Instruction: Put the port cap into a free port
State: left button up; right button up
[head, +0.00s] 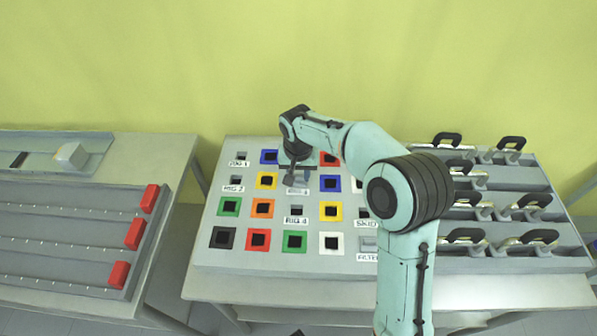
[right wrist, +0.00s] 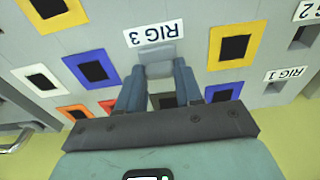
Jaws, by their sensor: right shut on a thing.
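My right gripper (head: 297,178) reaches down over the panel (head: 210,256) beside the RIG 3 label (head: 298,190). In the right wrist view its two blue-grey fingers (right wrist: 158,85) are shut on a small grey block, which looks like the port cap (right wrist: 158,55). A dark opening shows between the fingers; whether the cap touches the panel, I cannot tell. Small ports with dark openings show at RIG 1 (head: 241,155), RIG 2 (head: 236,180) and RIG 4 (head: 297,210). The port at FILTER (head: 368,243) looks filled with grey. My left gripper is out of view.
Several coloured square frames with dark centres, such as a green one (head: 294,241), surround the small ports. Black-handled items (head: 465,236) sit in a rack at the right. A table at the left holds red blocks (head: 120,275) on rails. My right arm hides part of the panel.

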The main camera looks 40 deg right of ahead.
jog(key=shift+f, duration=0.25)
dwell(0.7)
jog(key=o, duration=1.1)
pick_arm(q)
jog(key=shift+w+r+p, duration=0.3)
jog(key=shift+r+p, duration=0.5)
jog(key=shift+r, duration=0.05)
pick_arm(e)
jog(key=r, duration=0.9)
jog(key=s+a+r, duration=0.1)
jog(key=r, duration=0.3)
jog(key=shift+s+r, duration=0.1)
jog(key=shift+r, duration=0.05)
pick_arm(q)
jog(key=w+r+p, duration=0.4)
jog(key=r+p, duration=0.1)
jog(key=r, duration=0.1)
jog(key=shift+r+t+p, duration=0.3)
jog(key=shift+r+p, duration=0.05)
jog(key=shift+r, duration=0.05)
pick_arm(e)
notch_tip(320, 180, up, 8)
jog(key=shift+f, duration=0.1)
